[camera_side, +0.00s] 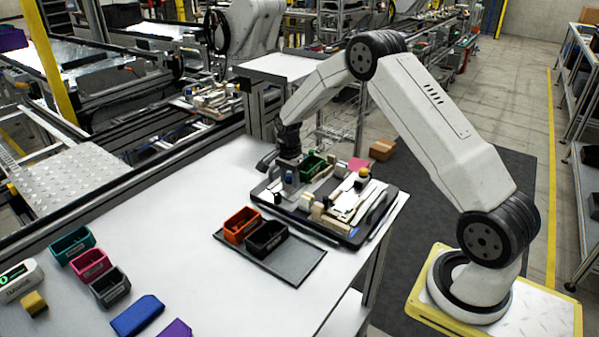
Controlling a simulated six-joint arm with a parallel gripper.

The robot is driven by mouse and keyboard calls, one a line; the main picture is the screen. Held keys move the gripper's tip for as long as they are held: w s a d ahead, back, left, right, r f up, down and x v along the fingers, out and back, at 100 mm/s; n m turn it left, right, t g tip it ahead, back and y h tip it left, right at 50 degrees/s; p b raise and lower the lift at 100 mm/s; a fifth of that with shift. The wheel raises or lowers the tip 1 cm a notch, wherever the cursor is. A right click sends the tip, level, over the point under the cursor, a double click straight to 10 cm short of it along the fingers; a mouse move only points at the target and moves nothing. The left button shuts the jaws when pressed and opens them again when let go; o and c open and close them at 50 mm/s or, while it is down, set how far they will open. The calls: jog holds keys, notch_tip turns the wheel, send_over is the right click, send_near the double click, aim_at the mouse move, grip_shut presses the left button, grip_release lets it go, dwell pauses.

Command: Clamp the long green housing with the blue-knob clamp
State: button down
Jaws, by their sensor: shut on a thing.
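The green housing (314,164) sits in the dark pallet fixture (345,238) near the back of the white table, just right of my gripper. The blue-knob clamp (289,177) stands at the left end of the pallet, beside the green housing. My gripper (288,171) points down over this clamp and is shut on its blue knob. The fingers partly hide the clamp and the left end of the housing. Whether the clamp's arm touches the housing is too small to tell.
A yellow-knob clamp (363,173) and pale blocks occupy the pallet's right side. An orange housing (242,224) and a black housing (266,238) stand on a grey tray (290,265) in front. Teal, magenta and grey housings stand far left. The table's middle is clear.

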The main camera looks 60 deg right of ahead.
jog(key=shift+d, duration=0.7)
jog(key=shift+c, duration=2.2)
grip_release()
jog(key=shift+r, duration=0.2)
jog(key=shift+r, duration=3.8)
